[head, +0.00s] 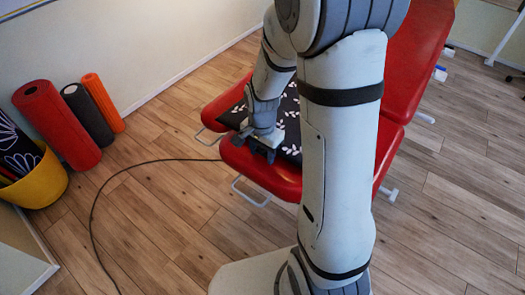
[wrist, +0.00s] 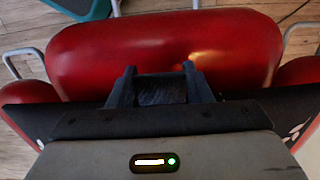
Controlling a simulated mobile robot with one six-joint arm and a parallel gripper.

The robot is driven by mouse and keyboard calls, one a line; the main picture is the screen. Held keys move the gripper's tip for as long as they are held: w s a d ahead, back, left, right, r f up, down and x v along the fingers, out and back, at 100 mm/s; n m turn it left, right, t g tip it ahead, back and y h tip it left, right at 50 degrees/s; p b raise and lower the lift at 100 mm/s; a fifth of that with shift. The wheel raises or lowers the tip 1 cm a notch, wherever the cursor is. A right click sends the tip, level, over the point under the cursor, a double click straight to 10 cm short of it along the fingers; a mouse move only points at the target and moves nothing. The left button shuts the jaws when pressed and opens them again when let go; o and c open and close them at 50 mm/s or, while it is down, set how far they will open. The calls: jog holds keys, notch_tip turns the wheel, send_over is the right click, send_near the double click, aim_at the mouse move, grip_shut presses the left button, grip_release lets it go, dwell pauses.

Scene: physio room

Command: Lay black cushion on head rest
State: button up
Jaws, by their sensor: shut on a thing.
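The black cushion (head: 290,125) with white leaf patterns is over the red padded couch end, partly hidden behind my arm in the head view. In the wrist view its dark edge (wrist: 288,106) spans the picture. The red head rest (head: 262,178) sticks out in front of the cushion, and its bare front part (wrist: 165,40) shows ahead of my fingers in the wrist view. My gripper (head: 257,150) is low over the head rest, shut on the cushion's near edge; its fingers also show in the wrist view (wrist: 159,76). I cannot tell whether the cushion rests fully on the pad.
Metal side loops (head: 250,192) flank the head rest. A black cable (head: 105,198) curves across the wooden floor. A yellow basket (head: 38,180), a red roller (head: 57,125), a dark roller (head: 88,115) and an orange roller (head: 102,102) stand by the left wall.

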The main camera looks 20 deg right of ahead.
jog(key=o, duration=1.4)
jog(key=shift+c, duration=0.2)
notch_tip(320, 180, up, 12)
jog(key=p, duration=0.2)
jog(key=s+r+n+t, duration=0.2)
jog(key=s+r+n, duration=0.4)
jog(key=s+n, duration=0.4)
jog(key=s, duration=0.2)
jog(key=shift+s+d+r, duration=0.3)
jog(key=shift+d+r, duration=0.05)
jog(key=shift+d, duration=0.05)
notch_tip(320, 180, up, 8)
jog(key=p, duration=0.8)
jog(key=shift+s+r+t, duration=0.2)
jog(key=shift+t, duration=0.1)
